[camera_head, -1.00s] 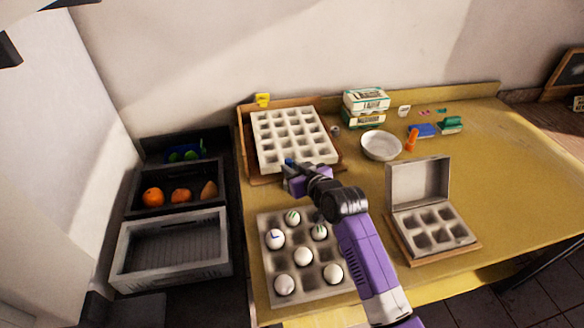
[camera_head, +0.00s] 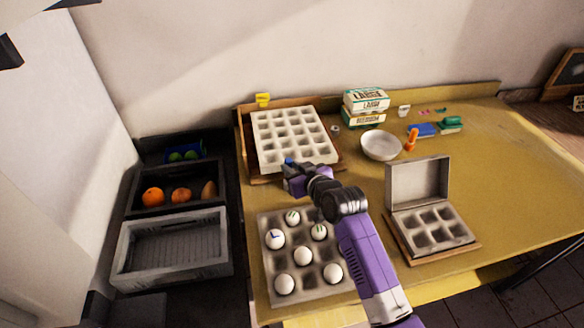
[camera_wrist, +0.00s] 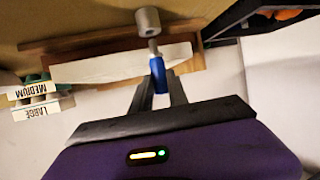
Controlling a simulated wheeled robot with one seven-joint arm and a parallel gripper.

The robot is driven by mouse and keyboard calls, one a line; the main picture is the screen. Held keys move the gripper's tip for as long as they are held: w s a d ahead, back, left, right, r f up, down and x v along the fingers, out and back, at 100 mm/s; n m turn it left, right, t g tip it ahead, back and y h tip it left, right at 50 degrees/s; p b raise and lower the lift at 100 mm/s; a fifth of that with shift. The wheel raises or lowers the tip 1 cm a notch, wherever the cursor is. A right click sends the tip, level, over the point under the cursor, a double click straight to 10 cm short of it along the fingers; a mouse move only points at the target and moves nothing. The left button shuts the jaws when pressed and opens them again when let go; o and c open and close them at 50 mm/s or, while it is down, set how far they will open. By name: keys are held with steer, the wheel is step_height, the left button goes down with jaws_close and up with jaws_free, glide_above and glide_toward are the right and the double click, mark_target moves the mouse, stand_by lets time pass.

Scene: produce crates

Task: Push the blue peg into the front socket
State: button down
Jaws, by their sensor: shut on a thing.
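My gripper (camera_wrist: 158,92) is shut on the blue peg (camera_wrist: 158,70), which stands out beyond the fingertips in the wrist view. The peg has a narrower grey tip. That tip points at a grey round socket (camera_wrist: 148,20) with a dark hole. The tip is very close to the socket's rim; I cannot tell whether it touches or has entered. In the head view the blue peg (camera_head: 288,160) shows at the end of my gripper (camera_head: 292,168), in front of the white tray's front edge.
A white tray (camera_head: 326,152) leans on a wooden rack behind my gripper. An egg tray (camera_head: 264,262) with several eggs lies below. An open carton (camera_head: 388,204), a bowl (camera_head: 381,158) and stacked egg boxes (camera_head: 364,124) stand right. Crates (camera_head: 125,285) stand left.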

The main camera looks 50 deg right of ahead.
steer(key=shift+f+b, duration=1.05)
steer(key=shift+f, duration=0.45)
steer(key=shift+r, duration=0.2)
stand_by(0.3)
steer(key=shift+r+p, duration=0.95)
steer(key=shift+p, duration=0.05)
stand_by(0.7)
steer(key=shift+f+b, duration=0.7)
steer(key=shift+f, duration=0.45)
stand_by(0.6)
steer(key=c, duration=1.2)
jaws_free()
steer(key=shift+s, duration=0.1)
steer(key=shift+v, duration=3.85)
